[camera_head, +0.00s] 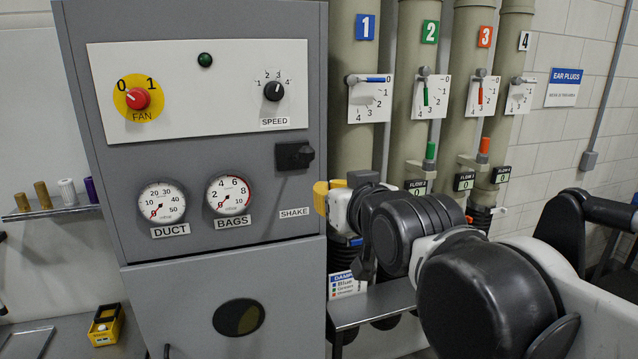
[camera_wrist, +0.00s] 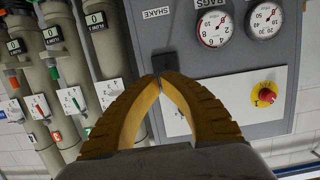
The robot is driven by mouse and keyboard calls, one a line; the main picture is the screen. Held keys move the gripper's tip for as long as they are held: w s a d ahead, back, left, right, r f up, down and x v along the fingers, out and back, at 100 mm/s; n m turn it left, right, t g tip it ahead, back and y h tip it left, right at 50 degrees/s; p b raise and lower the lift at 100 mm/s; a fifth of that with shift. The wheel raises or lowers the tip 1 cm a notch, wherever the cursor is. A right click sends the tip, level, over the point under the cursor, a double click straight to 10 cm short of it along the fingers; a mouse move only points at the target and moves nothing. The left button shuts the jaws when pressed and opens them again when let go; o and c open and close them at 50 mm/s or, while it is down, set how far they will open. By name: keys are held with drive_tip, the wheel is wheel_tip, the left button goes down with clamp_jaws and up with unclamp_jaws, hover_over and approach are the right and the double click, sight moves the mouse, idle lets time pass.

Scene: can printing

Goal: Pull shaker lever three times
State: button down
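The shaker lever (camera_head: 294,155) is a black block with a short knob on the grey control panel, above the SHAKE label (camera_head: 294,212). In the wrist view, which is turned over, the black lever (camera_wrist: 176,62) shows just beyond my fingertips, partly hidden by them. My gripper (camera_wrist: 161,78) has curved orange fingers with their tips together and nothing visible between them. In the head view, my gripper (camera_head: 325,195) is at the panel's right edge, below and right of the lever. It appears apart from the lever, though the exact gap cannot be told.
The grey panel (camera_head: 220,180) also carries a red FAN knob (camera_head: 138,98), a SPEED dial (camera_head: 274,91) and DUCT and BAGS gauges. Several numbered pipes with coloured damper levers stand at the right, close behind my arm. A shelf (camera_head: 50,211) is at the left.

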drive_tip(key=v, duration=0.3)
drive_tip(key=shift+s+d+f, duration=0.1)
drive_tip(key=shift+s, duration=0.25)
drive_tip(key=shift+w, duration=0.1)
